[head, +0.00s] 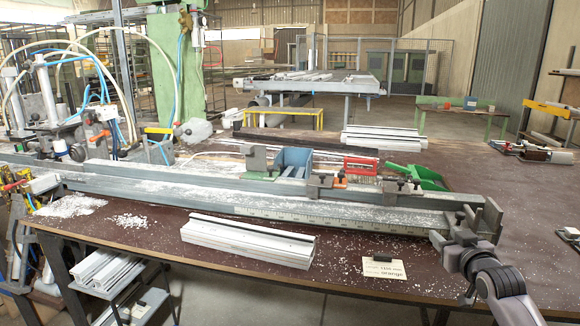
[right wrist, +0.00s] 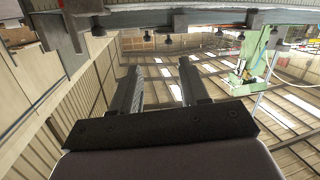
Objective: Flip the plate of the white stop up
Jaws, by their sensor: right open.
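A long grey steel rail (head: 330,212) with a scale runs across the bench and carries several stops. The stop with pale parts near the right end, apparently the white stop (head: 403,187), has its dark plate low at the rail. The orange stop (head: 328,183) is left of it, and the green stop (head: 257,163), its plate standing up, is further left. My right gripper (head: 464,236) is by the rail's right end, right of the white stop and apart from it. In the right wrist view its two fingers (right wrist: 158,73) are spread with nothing between. My left gripper is out of view.
A steel end block (head: 485,217) stands at the rail's right end, close to my gripper. A white profile (head: 248,240) and a card reading "orange" (head: 384,267) lie in front. A green scoop (head: 425,177), red box (head: 360,166) and blue bin (head: 294,160) stand behind the rail.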

